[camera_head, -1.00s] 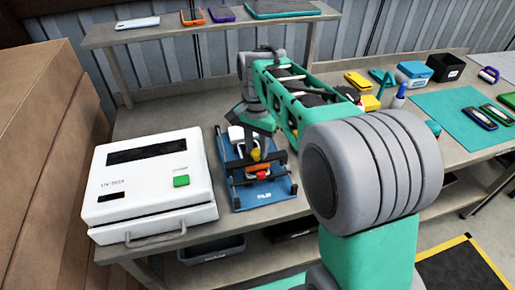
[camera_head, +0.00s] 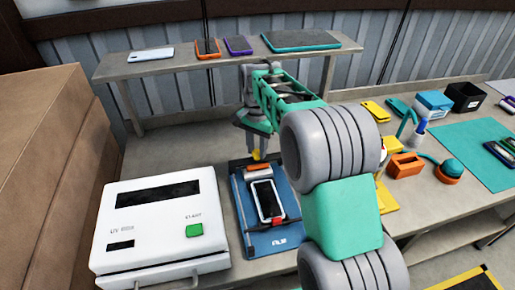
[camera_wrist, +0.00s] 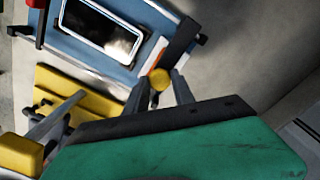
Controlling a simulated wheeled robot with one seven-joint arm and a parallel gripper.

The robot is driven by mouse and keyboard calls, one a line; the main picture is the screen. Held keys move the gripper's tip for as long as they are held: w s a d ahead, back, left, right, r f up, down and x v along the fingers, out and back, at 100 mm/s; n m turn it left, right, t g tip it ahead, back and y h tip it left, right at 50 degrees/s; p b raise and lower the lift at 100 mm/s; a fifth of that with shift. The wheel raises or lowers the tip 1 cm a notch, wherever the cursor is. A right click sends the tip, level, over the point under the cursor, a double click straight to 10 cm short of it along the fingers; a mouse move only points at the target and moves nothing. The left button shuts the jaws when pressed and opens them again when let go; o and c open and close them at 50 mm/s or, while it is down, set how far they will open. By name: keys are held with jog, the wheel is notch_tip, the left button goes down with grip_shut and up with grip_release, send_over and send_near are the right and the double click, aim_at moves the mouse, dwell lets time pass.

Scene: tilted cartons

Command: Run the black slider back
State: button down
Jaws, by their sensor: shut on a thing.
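A blue jig (camera_head: 255,243) lies on the bench and holds a white-edged phone (camera_head: 267,201) face up; the phone also shows in the wrist view (camera_wrist: 103,27). The black slider (camera_wrist: 181,44) spans the jig at its far end, beyond the phone, with an orange strip (camera_wrist: 157,52) along its edge. It carries a yellow knob (camera_wrist: 159,78). My gripper (camera_wrist: 160,86) is shut on this knob, a finger on each side. In the head view my gripper (camera_head: 257,150) stands over the far end of the jig and partly hides the slider.
A white UV box (camera_head: 150,225) stands close left of the jig. A raised shelf (camera_head: 180,63) with several phones and a tablet runs behind. Right of my arm are an orange block (camera_head: 405,165), a black bin (camera_head: 466,97) and a teal mat (camera_head: 465,150).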

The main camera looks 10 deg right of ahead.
aim_at(257, 150)
jog(key=shift+w+r, duration=0.15)
jog(key=shift+w, duration=0.05)
jog(key=c, duration=1.3)
grip_release()
jog(key=shift+w, duration=0.1)
jog(key=shift+o, duration=1.2)
notch_tip(257, 150, up, 7)
jog(key=shift+r+b, duration=0.1)
jog(key=shift+b, duration=0.35)
jog(key=shift+r, duration=0.2)
